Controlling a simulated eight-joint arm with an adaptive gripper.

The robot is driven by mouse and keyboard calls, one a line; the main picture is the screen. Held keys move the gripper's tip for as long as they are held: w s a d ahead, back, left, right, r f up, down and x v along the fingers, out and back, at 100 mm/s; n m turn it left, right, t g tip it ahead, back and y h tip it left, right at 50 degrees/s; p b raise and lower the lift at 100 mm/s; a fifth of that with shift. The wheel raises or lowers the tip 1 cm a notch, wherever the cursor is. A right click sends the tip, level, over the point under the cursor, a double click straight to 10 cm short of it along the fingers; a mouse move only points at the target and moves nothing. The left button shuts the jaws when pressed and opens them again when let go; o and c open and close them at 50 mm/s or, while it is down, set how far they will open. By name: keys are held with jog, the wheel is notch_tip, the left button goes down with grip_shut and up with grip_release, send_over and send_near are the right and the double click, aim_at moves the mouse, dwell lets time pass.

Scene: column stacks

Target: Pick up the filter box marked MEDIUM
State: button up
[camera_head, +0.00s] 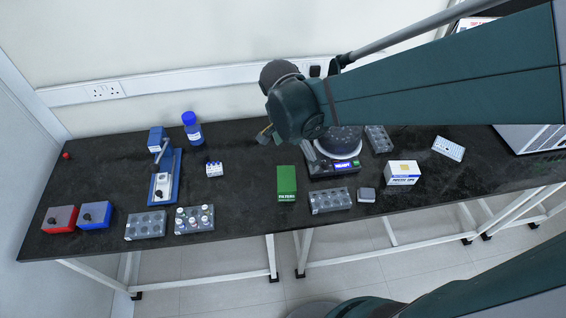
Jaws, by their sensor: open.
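A green box (286,184) with a white label that seems to read FILTERS lies near the middle of the black bench, left of a round-topped device. The word MEDIUM is not readable on it at this size. My gripper (266,136) hangs above the bench, up and to the left of the green box, apart from it. Its fingers are small in this view, open and empty. My arm comes in from the upper right and covers part of the wall and the device behind it.
The device (333,167) with a lit display stands right of the green box. A blue-capped bottle (193,130) and a blue press (164,178) stand left.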

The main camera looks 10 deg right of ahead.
aim_at(284, 178)
jog(key=a+f+m, duration=0.1)
jog(key=f+m, duration=0.1)
jog(key=f, duration=0.1)
jog(key=w+a+f+m+g+h, duration=0.1)
jog(key=a+f, duration=0.1)
jog(key=w+a+f+m, duration=0.1)
jog(key=a+f+m, duration=0.1)
jog(key=f, duration=0.1)
jog(key=shift+w+f+m+g+h, duration=0.15)
jog(key=shift+f+m+g+h, duration=0.15)
jog(key=shift+g, duration=0.1)
jog(key=shift+a+f+m+h, duration=0.35)
jog(key=shift+f+m, duration=0.25)
jog(key=shift+f, duration=0.3)
jog(key=shift+f, duration=0.1)
jog(key=shift+x, duration=1.15)
jog(key=shift+f, duration=0.15)
jog(key=shift+b+x, duration=0.7)
jog(key=shift+x, duration=1.75)
jog(key=shift+a, duration=0.1)
jog(key=c, duration=1)
